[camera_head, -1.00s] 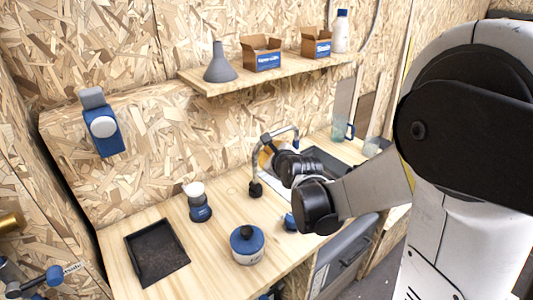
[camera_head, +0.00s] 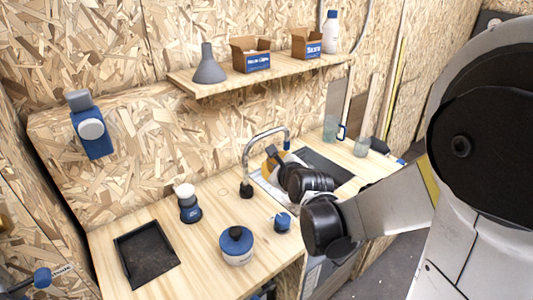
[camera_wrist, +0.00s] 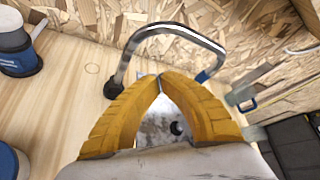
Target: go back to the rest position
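My gripper shows in the wrist view (camera_wrist: 160,80) as two yellow fingers whose tips meet, with nothing between them. In the head view, my gripper (camera_head: 271,155) is mostly hidden behind my own dark wrist. It is near the curved metal faucet (camera_head: 247,160) at the sink. The faucet's arch (camera_wrist: 172,30) stands just beyond the fingertips in the wrist view. I cannot tell whether they touch.
Two glasses (camera_head: 330,128) (camera_head: 361,146) stand behind the sink. A shelf (camera_head: 200,88) holds a funnel and boxes.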

